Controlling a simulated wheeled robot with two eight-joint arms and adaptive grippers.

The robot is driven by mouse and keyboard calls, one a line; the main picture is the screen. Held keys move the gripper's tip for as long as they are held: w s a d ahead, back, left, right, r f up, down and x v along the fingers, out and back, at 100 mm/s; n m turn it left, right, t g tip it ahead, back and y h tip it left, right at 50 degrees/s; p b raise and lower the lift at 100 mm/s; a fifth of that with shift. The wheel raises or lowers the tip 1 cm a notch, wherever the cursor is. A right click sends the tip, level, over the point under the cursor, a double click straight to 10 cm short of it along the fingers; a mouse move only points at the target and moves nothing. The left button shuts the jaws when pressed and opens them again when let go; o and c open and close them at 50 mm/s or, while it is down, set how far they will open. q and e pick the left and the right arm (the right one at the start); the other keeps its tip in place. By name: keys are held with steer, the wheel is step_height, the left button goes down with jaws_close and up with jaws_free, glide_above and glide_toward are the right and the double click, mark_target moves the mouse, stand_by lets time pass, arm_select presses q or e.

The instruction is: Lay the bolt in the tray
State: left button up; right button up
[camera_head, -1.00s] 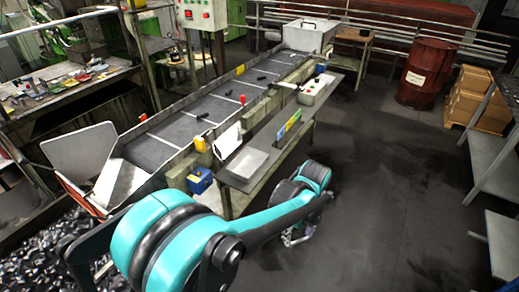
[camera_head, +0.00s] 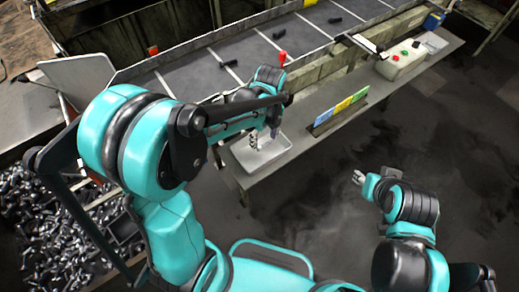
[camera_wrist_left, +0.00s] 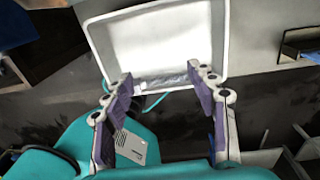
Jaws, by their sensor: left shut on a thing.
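The pale tray (camera_head: 279,153) sits on the end of the narrow bench beside the conveyor. My left gripper (camera_head: 263,138) is over the tray in the head view. I cannot tell the exact gap between bolt and tray. My right gripper (camera_head: 359,178) is low at the right, away from the tray; its opening is too small to read.
The conveyor (camera_head: 205,75) carries several dark bolts. Coloured cards (camera_head: 340,112) stand on the bench right of the tray, with a button box (camera_head: 402,60) further along. A heap of bolts (camera_head: 50,230) lies at lower left. The floor right of the bench is clear.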

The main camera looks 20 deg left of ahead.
mark_target(263, 155)
arm_select(q)
steer(key=shift+w+f, duration=0.2)
steer(key=shift+f, duration=0.8)
steer(key=shift+s+a+f+b, duration=0.1)
steer(key=shift+s+f+b, duration=0.15)
steer(key=shift+f, duration=0.3)
step_height(263, 155, down, 3)
steer(key=shift+w+f+b, duration=0.15)
steer(key=shift+f+b, duration=0.05)
steer(key=shift+b, duration=0.35)
steer(key=shift+r, duration=0.1)
steer(key=shift+f+b, duration=0.6)
steer(key=shift+f, duration=0.05)
steer(key=o, duration=1.3)
steer(key=shift+c, duration=0.2)
